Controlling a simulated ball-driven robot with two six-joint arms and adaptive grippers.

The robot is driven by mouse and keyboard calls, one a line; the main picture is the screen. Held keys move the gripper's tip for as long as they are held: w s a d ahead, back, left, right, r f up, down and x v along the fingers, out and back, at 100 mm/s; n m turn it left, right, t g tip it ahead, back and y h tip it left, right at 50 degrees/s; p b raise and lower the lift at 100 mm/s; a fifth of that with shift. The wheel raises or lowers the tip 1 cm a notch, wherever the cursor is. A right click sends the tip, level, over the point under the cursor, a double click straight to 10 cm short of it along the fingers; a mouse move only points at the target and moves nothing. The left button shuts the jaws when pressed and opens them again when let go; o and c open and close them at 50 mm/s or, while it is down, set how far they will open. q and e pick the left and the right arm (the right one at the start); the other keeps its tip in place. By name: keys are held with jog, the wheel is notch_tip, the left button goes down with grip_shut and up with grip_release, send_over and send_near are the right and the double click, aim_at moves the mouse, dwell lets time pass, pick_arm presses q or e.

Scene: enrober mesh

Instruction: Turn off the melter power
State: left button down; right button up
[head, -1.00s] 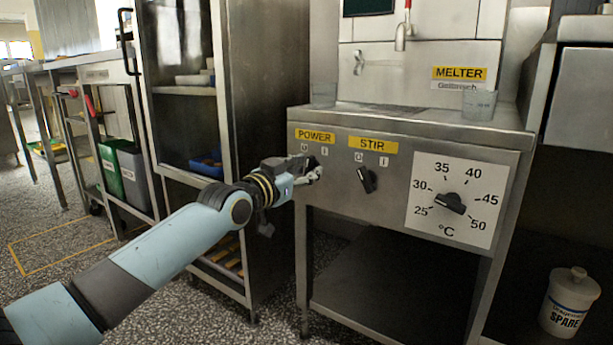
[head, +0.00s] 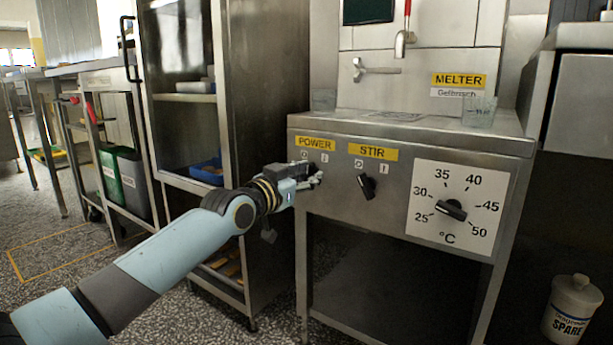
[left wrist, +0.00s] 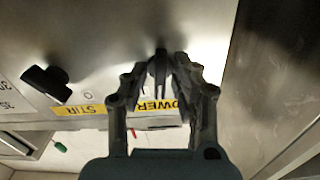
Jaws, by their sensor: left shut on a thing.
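The melter's grey steel front panel carries a yellow POWER label (head: 315,143) with two small position marks under it. My left gripper (head: 317,179) is just below that label, against the panel, and covers the power knob in the head view. In the left wrist view the gripper (left wrist: 160,66) is shut on the dark power knob (left wrist: 160,60), which shows as a narrow piece between the fingertips. The knob's exact angle is hard to tell. My right gripper is in neither view.
The STIR knob (head: 366,185) sits close to the right of my gripper. A temperature dial (head: 452,209) is further right. A steel cabinet (head: 262,100) stands close on the left. Clear cups (head: 479,111) stand on the melter top. A white SPARE tub (head: 570,310) is low at right.

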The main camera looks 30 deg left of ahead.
pick_arm(q)
jog(key=shift+r+n+p, duration=0.1)
jog(key=shift+n+p, duration=0.25)
jog(key=shift+n, duration=0.45)
jog(key=shift+r+n+p, duration=0.1)
jog(key=shift+n+p, duration=0.2)
jog(key=shift+n, duration=0.4)
jog(key=n+p, duration=0.1)
jog(key=n, duration=0.2)
jog(key=shift+n, duration=0.8)
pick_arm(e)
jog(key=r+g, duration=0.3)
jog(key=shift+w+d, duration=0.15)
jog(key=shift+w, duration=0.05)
pick_arm(q)
jog(key=shift+r, duration=0.1)
jog(key=c, duration=1.4)
grip_release()
jog(key=shift+w, duration=0.15)
jog(key=shift+o, duration=0.2)
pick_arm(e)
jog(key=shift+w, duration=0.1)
